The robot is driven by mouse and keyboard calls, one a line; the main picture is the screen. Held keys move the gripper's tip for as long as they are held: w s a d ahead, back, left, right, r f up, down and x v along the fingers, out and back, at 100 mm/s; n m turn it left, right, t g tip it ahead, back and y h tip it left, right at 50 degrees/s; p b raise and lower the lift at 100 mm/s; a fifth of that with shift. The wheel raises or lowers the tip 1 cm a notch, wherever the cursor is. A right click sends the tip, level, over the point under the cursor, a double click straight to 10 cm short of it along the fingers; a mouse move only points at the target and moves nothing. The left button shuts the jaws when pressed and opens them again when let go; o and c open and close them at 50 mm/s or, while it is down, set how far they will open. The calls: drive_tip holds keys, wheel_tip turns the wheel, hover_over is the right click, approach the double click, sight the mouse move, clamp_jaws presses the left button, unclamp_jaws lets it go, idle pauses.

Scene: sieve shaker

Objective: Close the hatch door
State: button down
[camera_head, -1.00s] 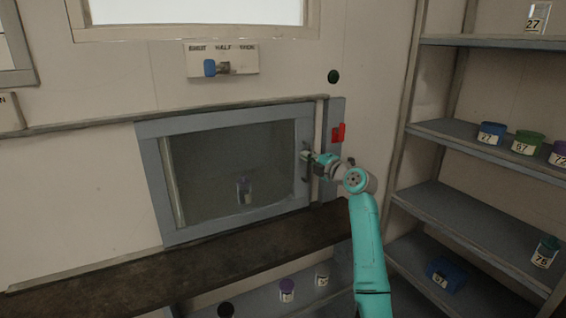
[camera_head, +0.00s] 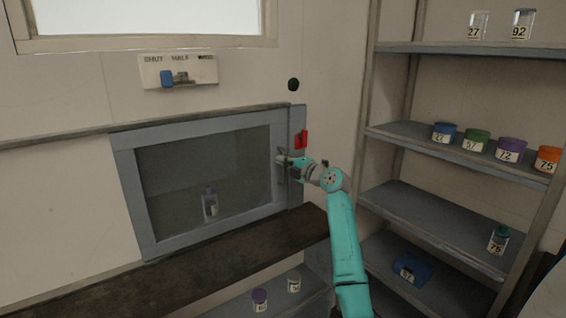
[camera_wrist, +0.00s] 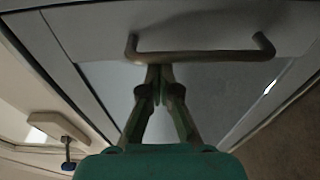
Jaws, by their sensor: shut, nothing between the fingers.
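The hatch door (camera_head: 190,133) is a grey-blue framed glass panel in the wall. Its right edge appears flush, or nearly flush, with the frame (camera_head: 297,165), and no light gap shows there. The door handle (camera_head: 281,178) is a bar on the right side of the door. It also spans the upper part of the wrist view (camera_wrist: 205,56). My gripper (camera_head: 282,160) is shut and empty at the handle. In the wrist view its fingertips (camera_wrist: 158,72) are together right by the bar; I cannot tell if they touch it. A red latch (camera_head: 301,139) sits on the frame beside the door.
A bottle (camera_head: 210,204) stands behind the glass. A dark ledge (camera_head: 150,275) runs below the hatch. A shelf unit (camera_head: 425,205) with several labelled jars stands at the right. A switch panel (camera_head: 185,72) with a blue knob is above the hatch.

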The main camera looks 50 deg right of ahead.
drive_tip(key=w+a, duration=0.2)
drive_tip(key=a, duration=0.1)
drive_tip(key=shift+a, duration=0.15)
drive_tip(key=s+a, duration=0.1)
drive_tip(key=s, duration=0.9)
drive_tip(key=shift+a, duration=0.3)
